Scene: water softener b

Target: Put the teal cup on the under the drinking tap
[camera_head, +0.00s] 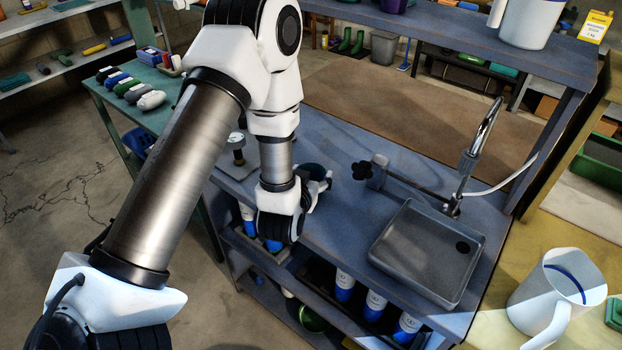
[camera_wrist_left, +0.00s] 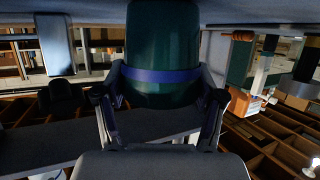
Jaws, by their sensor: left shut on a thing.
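A dark teal cup (camera_wrist_left: 162,50) with a blue band fills the upper middle of the left wrist view. My left gripper (camera_wrist_left: 160,98) is shut on it, a finger on each side. In the head view my left gripper (camera_head: 318,180) is over the bench, and only a dark teal part of the cup (camera_head: 311,172) shows beside it. The drinking tap (camera_head: 478,145), a curved chrome spout, stands at the back right of the sink. The cup is to the left of the tap and apart from it. My right gripper is not in view.
A grey sink basin (camera_head: 425,240) is set in the blue bench (camera_head: 335,222). A black-knobbed valve and pipe (camera_head: 372,171) lie between the cup and the tap. A white jug (camera_head: 556,297) stands at the right. A shelf (camera_head: 440,28) runs above the back.

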